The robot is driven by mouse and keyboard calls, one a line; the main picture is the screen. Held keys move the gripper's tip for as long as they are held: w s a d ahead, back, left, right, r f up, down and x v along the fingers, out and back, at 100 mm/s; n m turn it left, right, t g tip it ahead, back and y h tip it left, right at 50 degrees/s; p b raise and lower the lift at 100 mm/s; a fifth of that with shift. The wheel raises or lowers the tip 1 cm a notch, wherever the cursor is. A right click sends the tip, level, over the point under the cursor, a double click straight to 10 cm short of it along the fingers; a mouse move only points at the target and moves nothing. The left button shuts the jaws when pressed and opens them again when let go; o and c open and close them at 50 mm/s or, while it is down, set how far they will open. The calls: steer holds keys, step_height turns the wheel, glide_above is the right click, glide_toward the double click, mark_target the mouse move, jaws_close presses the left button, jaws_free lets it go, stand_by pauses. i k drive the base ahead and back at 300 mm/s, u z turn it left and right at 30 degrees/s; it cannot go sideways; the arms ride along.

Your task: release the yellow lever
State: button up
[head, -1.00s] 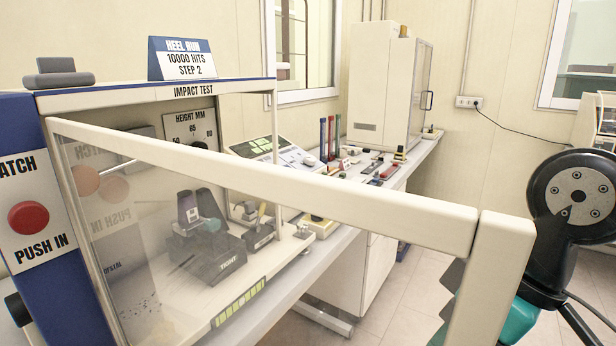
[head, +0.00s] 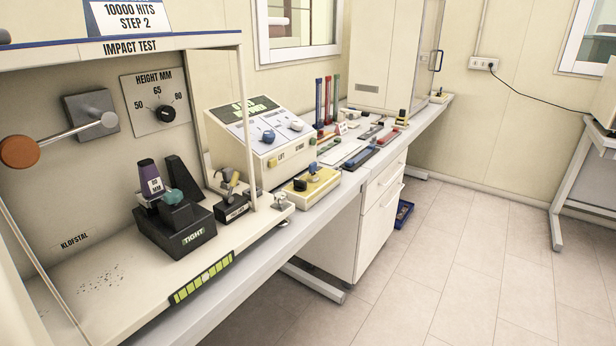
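A small dull-yellow lever (head: 229,186) stands on a low black block (head: 233,211) inside the impact test rig (head: 130,45), near its right front post. The lettering on that block is too small to read surely. To its left, a black clamp block marked TIGHT (head: 192,238) has a teal knob (head: 174,196) and a purple piece marked in MM (head: 149,178). A hammer with an orange-brown head (head: 19,152) hangs level at the left on a metal rod. My gripper is out of view.
A cream control box (head: 262,130) and a yellow block with black knobs (head: 311,186) stand right of the rig. Farther along the bench lie several tools. The floor (head: 450,250) at right is clear.

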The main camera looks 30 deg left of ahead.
mark_target(228, 198)
steer(key=z, duration=0.2)
steer(key=i, duration=2.15)
steer(key=u, duration=3.5)
steer(key=i, duration=0.5)
